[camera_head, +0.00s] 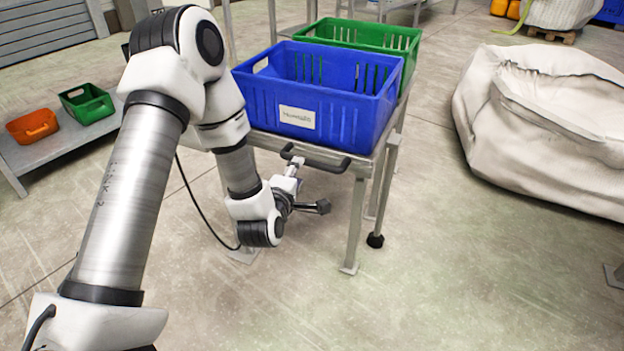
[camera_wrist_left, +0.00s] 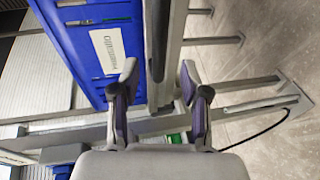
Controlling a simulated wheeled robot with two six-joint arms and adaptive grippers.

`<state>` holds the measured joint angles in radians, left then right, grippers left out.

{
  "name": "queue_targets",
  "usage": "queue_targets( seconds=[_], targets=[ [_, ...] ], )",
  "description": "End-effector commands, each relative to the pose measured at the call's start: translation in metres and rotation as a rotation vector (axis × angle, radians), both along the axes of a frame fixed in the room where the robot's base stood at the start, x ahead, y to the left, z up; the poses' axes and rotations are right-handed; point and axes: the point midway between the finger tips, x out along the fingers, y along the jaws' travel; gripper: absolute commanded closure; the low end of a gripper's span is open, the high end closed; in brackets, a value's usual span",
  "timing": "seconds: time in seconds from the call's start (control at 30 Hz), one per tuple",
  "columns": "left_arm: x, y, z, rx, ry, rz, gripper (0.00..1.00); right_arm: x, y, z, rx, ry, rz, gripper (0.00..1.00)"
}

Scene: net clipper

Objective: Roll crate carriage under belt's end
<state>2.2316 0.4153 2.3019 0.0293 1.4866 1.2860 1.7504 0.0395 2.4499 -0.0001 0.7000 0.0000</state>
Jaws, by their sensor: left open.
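The crate carriage is a grey metal frame (camera_head: 356,215) on legs, with a dark wheel at one leg's foot in the head view. A blue crate (camera_head: 330,125) with a white label stands on it, in front of a green crate (camera_head: 377,38). A black handle (camera_head: 325,163) runs along the carriage's front edge. My left gripper (camera_head: 296,165) is open at the handle's left part. In the left wrist view, the open fingers (camera_wrist_left: 158,85) stand either side of a dark bar; contact cannot be told. The belt's end cannot be made out. My right gripper is out of view.
A low grey bench (camera_head: 65,150) at left holds an orange bin (camera_head: 32,126) and a small green bin (camera_head: 87,103). A large whitish sack (camera_head: 545,130) lies at right. The floor (camera_head: 460,270) in front and to the right of the carriage is clear.

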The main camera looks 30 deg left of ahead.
Motion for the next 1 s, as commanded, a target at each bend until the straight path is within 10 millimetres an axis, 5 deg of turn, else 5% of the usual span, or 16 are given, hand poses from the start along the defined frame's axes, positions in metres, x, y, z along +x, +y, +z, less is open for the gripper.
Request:
queue_targets(
  seconds=[0.33,0.67,0.8,1.0],
  targets=[
    [0.057,0.018,-0.013,0.002,0.000,0.000,0.55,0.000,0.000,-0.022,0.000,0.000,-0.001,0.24],
    [0.067,0.021,-0.013,0.001,0.003,-0.001,0.55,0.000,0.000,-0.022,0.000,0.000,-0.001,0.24],
    [0.067,0.021,-0.013,0.001,0.003,-0.001,1.00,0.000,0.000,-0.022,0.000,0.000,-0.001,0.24],
    [0.067,0.021,-0.013,0.001,0.003,-0.001,1.00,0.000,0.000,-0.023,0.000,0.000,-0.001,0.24]
  ],
)
